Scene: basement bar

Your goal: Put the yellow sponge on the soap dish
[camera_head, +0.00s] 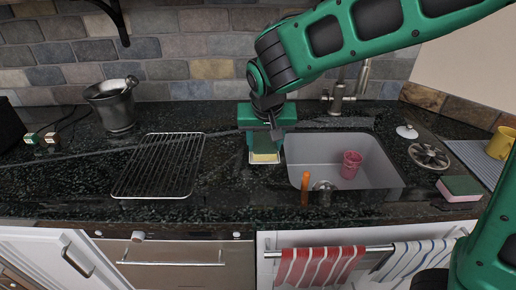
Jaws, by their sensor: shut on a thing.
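The yellow sponge (265,157) is held by my gripper (265,146), which is shut on it and points down at the counter just left of the sink. The soap dish (252,162) is a small pale dish whose rim shows around the sponge's lower end. The sponge is over or in the dish; I cannot tell whether it touches the bottom. The gripper hides the sponge's upper part and the back of the dish.
The sink (300,178) holds a pink cup (350,165). An orange upright object (305,188) stands at its front edge. A wire rack (160,165) lies left. A green and pink sponge (459,188) and a yellow mug (499,143) are right. A metal mortar (112,108) stands back left.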

